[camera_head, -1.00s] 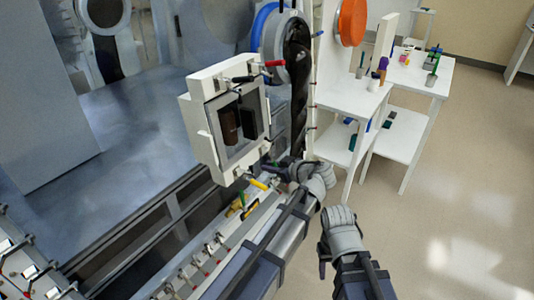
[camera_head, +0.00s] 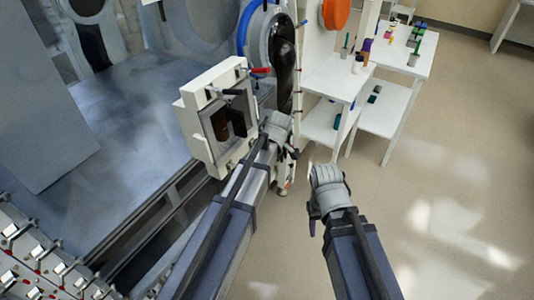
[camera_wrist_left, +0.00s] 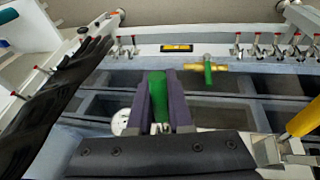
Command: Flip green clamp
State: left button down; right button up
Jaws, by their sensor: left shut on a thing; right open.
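The green clamp's handle (camera_wrist_left: 158,98) stands upright between the two dark fingers of my left gripper (camera_wrist_left: 158,80) in the left wrist view. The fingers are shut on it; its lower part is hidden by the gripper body. In the head view my left gripper (camera_head: 276,127) is at the lower right side of the white framed port (camera_head: 192,122), and the clamp is hidden behind my arm. My right gripper (camera_head: 318,185) is open and empty over the floor, right of the left arm.
A red-handled clamp (camera_head: 260,71) sits at the port's upper right. A small green handle with a yellow bar (camera_wrist_left: 207,70) and a yellow handle (camera_wrist_left: 303,120) show in the left wrist view. White tables (camera_head: 405,60) with small items stand at right; the floor (camera_head: 440,170) is clear.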

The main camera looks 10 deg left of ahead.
pick_arm(q)
jog(key=shift+d+r+h+p, duration=0.2)
jog(key=shift+h+p, duration=0.15)
jog(key=shift+h, duration=0.15)
jog(key=shift+s+g, duration=0.1)
jog(key=shift+g, duration=0.2)
jog(key=c, duration=0.8)
grip_release()
jog(key=shift+c, duration=0.2)
jog(key=shift+r, duration=0.1)
jog(key=p+v, duration=0.7)
jog(key=shift+r+p, duration=0.35)
jog(key=shift+a, duration=0.1)
jog(key=shift+s, duration=0.1)
